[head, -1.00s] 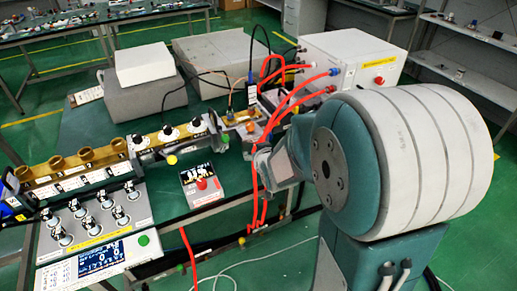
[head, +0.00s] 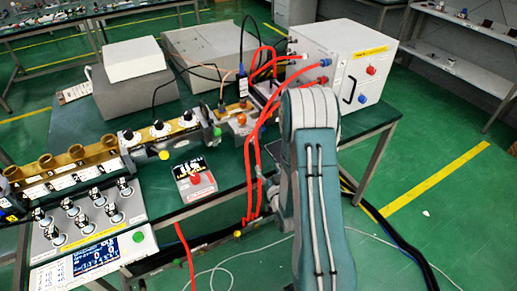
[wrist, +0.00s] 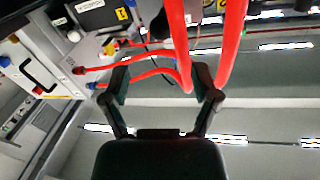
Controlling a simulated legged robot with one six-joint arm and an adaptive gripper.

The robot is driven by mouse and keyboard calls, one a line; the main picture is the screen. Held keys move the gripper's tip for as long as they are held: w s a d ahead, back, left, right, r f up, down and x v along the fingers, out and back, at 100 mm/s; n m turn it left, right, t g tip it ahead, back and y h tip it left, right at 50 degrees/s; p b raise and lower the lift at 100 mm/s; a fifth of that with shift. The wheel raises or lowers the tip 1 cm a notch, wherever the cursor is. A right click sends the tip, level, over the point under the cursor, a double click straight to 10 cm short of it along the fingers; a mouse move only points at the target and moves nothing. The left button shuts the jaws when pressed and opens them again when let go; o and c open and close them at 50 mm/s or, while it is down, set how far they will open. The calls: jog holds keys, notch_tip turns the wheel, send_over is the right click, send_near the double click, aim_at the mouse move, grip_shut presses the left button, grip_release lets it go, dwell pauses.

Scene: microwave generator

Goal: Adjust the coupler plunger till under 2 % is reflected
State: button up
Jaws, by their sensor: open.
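A brass waveguide line (head: 95,165) runs along the bench, with several black-and-white knobs (head: 157,130) on top. A yellow knob (head: 164,155) and a green knob (head: 217,132) sit at its side. I cannot tell which part is the coupler plunger. A control panel (head: 84,228) with several knobs has a lit display (head: 96,258) whose figures are too small to read surely. My gripper is mostly hidden behind my arm in the head view. In the wrist view my gripper (wrist: 161,82) is open, its fingers apart, with red hoses (wrist: 180,45) passing close by, contact unclear.
A white generator cabinet (head: 350,45) stands at the back right, with red hoses (head: 256,130) hanging past the bench edge near my arm. A small box with a red button (head: 194,178) sits on the green bench. Grey boxes (head: 135,95) stand behind.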

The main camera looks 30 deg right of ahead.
aim_at(260, 152)
jog(key=w, duration=0.3)
jog(key=w+d, duration=0.1)
jog(key=w, duration=0.5)
jog(key=shift+w+d, duration=0.25)
jog(key=shift+w, duration=0.15)
grip_shut()
